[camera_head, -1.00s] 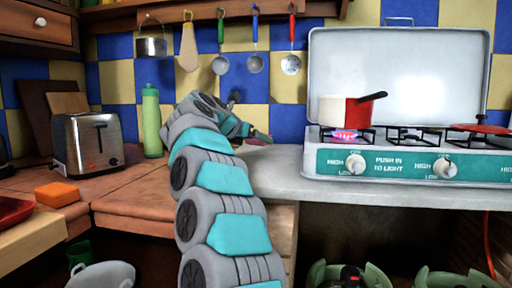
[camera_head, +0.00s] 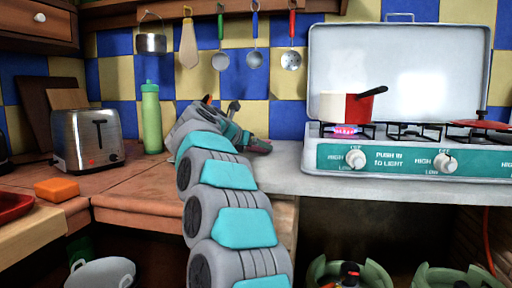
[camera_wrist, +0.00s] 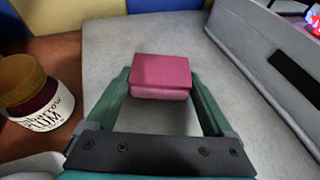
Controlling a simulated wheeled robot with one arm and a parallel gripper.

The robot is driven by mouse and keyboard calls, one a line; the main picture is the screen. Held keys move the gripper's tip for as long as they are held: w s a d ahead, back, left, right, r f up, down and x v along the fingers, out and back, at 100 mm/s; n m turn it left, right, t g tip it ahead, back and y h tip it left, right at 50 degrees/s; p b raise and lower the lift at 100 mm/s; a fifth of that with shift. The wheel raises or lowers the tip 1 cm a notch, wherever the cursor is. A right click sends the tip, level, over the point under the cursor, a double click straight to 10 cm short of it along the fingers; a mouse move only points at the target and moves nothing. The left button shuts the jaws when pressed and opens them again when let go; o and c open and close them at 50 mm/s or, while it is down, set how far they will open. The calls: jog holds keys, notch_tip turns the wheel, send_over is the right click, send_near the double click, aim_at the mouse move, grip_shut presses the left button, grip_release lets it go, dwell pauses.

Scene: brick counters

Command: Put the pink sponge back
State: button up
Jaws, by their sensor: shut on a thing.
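The pink sponge (camera_wrist: 160,76) is a small block between the fingertips of my gripper (camera_wrist: 163,88) in the wrist view. The gripper is shut on it, with one green finger at each side. Behind it lies the pale grey countertop (camera_wrist: 115,45); I cannot tell whether the sponge touches it. In the head view my gripper (camera_head: 262,146) is by the left end of the grey counter, near the tiled wall. The sponge cannot be made out there.
A jar with a brown lid (camera_wrist: 27,85) stands left of the gripper. The stove (camera_head: 400,162), burner lit, carries a red and white pot (camera_head: 352,108) at the right. A green bottle (camera_head: 151,120), toaster (camera_head: 88,141) and orange sponge (camera_head: 57,190) are at the left.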

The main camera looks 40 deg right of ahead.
jog(key=shift+f, duration=0.1)
jog(key=o, duration=1.2)
jog(key=v, duration=1.2)
jog(key=shift+b, duration=0.35)
